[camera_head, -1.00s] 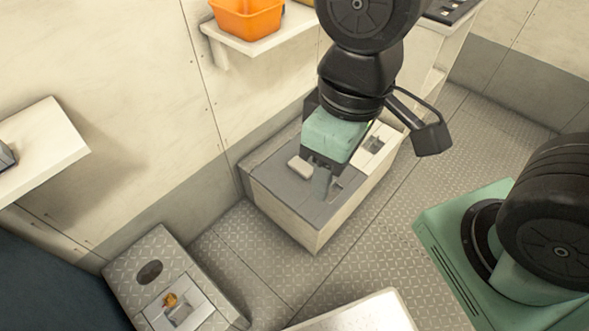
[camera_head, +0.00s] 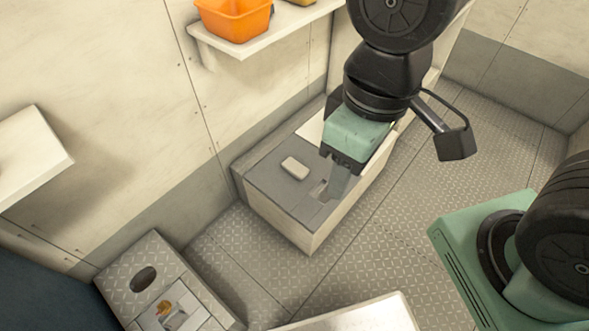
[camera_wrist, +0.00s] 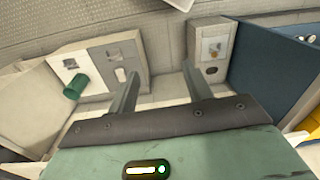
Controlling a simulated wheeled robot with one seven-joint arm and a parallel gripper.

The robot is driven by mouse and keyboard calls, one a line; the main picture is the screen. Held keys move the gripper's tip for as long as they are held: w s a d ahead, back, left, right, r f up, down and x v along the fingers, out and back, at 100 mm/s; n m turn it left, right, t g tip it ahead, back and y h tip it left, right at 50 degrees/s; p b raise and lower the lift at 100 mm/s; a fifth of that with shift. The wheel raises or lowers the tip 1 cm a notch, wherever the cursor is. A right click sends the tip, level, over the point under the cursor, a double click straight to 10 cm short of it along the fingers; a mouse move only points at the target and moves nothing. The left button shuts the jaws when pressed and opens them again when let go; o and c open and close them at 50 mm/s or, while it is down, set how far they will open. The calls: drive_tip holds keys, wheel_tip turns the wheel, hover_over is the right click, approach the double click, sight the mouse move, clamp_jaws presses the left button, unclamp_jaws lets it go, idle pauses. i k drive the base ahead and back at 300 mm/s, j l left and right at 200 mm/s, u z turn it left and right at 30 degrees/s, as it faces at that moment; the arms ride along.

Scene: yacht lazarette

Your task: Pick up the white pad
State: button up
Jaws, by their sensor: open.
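The white pad (camera_head: 295,168) is a small rounded block lying flat on the grey top (camera_head: 262,181) of a low box beside the wall. In the wrist view the pad (camera_wrist: 120,75) shows small, left of my left finger. My gripper (camera_head: 338,186) is in front of the box's right part in the head view, to the right of the pad and apart from it. In the wrist view my gripper (camera_wrist: 158,70) has its two fingers wide apart with nothing between them.
A recess (camera_head: 319,189) is in the grey top near the pad. A shelf (camera_head: 262,43) holds an orange bin (camera_head: 235,18). A green cylinder (camera_wrist: 75,87) shows in the wrist view.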

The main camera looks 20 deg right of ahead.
sight(293, 167)
drive_tip(key=l+u, duration=0.1)
drive_tip(key=u, duration=0.35)
drive_tip(key=l+u, duration=0.15)
drive_tip(key=u, duration=0.3)
drive_tip(key=i+l+u, duration=0.1)
drive_tip(key=u, duration=0.35)
drive_tip(key=l+u, duration=0.2)
drive_tip(key=l, duration=0.15)
drive_tip(key=k+l+u, duration=0.2)
drive_tip(key=l, duration=0.2)
drive_tip(key=l+u, duration=0.2)
drive_tip(key=l, duration=0.15)
drive_tip(key=k+l+u, duration=0.2)
drive_tip(key=l, duration=0.45)
drive_tip(key=k+l, duration=0.15)
drive_tip(key=l, duration=0.15)
